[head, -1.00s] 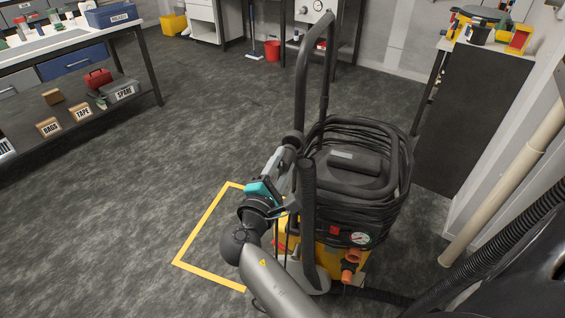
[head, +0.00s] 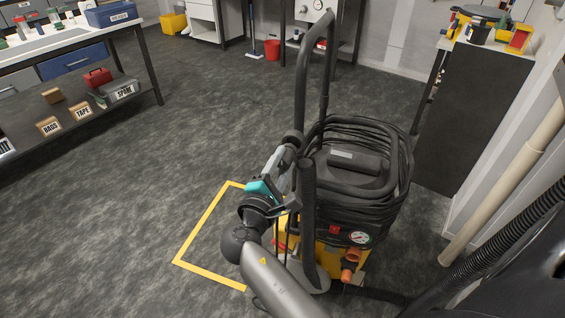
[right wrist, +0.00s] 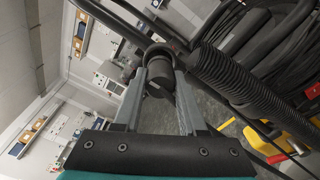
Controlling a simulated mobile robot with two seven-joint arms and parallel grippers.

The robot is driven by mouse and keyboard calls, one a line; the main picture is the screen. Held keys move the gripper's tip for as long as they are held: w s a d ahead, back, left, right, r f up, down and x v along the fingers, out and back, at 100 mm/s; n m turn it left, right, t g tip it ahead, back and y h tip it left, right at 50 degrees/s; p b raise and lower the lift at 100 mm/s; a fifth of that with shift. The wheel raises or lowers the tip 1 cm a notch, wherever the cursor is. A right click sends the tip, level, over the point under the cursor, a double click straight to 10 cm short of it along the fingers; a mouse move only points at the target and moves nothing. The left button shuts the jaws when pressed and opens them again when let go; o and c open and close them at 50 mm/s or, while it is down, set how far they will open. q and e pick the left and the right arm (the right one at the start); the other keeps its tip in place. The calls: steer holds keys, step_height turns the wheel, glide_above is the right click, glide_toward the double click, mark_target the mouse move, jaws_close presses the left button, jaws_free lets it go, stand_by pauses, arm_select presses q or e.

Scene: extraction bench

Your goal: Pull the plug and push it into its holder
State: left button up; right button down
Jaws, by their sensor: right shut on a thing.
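My right gripper (head: 287,152) reaches up beside the left side of the wheeled yellow and black machine (head: 345,195). Its grey fingers are shut on a dark, round-ended cylinder, which appears to be the plug (head: 294,138). In the right wrist view the plug (right wrist: 160,82) sits between the two fingertips (right wrist: 159,75), close to a black tube of the machine's frame. I cannot tell whether the plug touches that tube or sits in anything. I cannot make out the holder for certain. My left gripper is not in view.
The machine carries a tall black handle (head: 302,75), coiled black hose (head: 395,175), a gauge (head: 360,238) and an orange fitting (head: 350,262). An upright ribbed hose (head: 308,205) stands right of my gripper. Yellow floor tape (head: 205,220) lies left; the floor beyond is clear.

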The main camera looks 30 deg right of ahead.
steer(key=shift+x, duration=1.35)
steer(key=shift+c, duration=1.9)
jaws_free()
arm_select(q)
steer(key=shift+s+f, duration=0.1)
